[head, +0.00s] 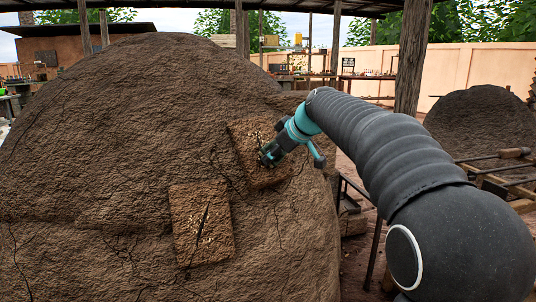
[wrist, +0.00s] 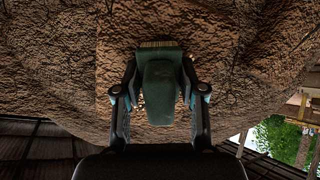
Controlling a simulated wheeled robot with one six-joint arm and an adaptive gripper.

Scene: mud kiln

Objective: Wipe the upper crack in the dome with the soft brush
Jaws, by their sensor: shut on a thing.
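The big brown mud dome (head: 110,130) fills the left and middle of the head view. An upper square patch (head: 241,131) on it carries pale crumbs; my gripper (head: 268,156) covers part of it, and I cannot make out its crack. A lower patch (head: 183,215) shows a dark slanting crack (head: 204,222) with pale crumbs around it. In the wrist view my gripper (wrist: 160,70) is shut on the soft brush, a dark green block (wrist: 159,95) with tan bristles (wrist: 158,44) pointing at the dome wall. I cannot tell whether the bristles touch it.
A wooden post (head: 411,60) stands behind my arm. A smaller dome (head: 480,120) and a rack with metal rods (head: 500,180) are at the right. Shelves (head: 300,60) and a pale wall (head: 465,68) are far behind.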

